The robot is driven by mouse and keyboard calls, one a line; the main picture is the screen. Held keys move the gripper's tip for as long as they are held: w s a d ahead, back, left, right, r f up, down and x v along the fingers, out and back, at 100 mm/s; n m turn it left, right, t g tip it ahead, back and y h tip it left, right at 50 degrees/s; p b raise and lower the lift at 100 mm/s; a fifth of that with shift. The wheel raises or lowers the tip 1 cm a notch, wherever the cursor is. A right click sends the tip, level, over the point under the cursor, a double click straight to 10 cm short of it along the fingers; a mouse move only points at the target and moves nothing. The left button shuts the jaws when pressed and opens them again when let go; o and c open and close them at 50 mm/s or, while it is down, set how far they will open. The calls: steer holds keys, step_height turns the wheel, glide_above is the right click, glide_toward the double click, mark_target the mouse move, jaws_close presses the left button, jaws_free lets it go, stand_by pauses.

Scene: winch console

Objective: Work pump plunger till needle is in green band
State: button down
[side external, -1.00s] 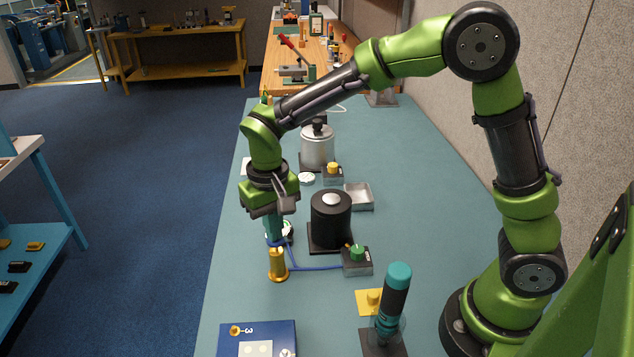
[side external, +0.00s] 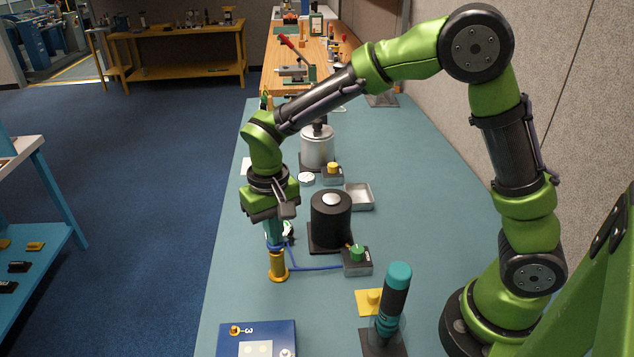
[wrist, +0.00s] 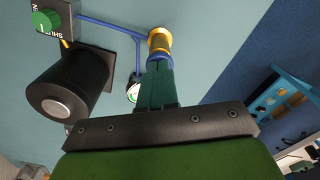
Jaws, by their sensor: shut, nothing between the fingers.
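The brass pump (side external: 277,267) stands upright on the teal bench with a blue collar or plunger top (side external: 276,247). A blue hose runs from it. My gripper (side external: 275,240) points down, its green fingers shut and empty, with the tips at the pump top and apparently touching it. In the wrist view, my gripper (wrist: 157,65) reaches to the brass pump (wrist: 159,42). A small white dial gauge (side external: 289,231) stands just behind the fingers, partly hidden. It also shows in the wrist view (wrist: 132,92). Its needle and green band cannot be read.
A black cylinder with a silver button (side external: 330,222) stands right of the pump. A green-knob box (side external: 357,262) is at the hose's end. A teal-topped handle (side external: 393,300) stands nearer, beside a yellow plate (side external: 368,302). A blue panel (side external: 258,340) lies in front.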

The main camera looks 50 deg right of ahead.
steer(key=shift+s+f, duration=0.1)
steer(key=shift+f, duration=0.15)
steer(key=shift+r, duration=2.25)
steer(key=shift+f, duration=0.2)
steer(key=shift+f, duration=1.9)
steer(key=shift+r, duration=2.1)
steer(key=shift+f, duration=0.3)
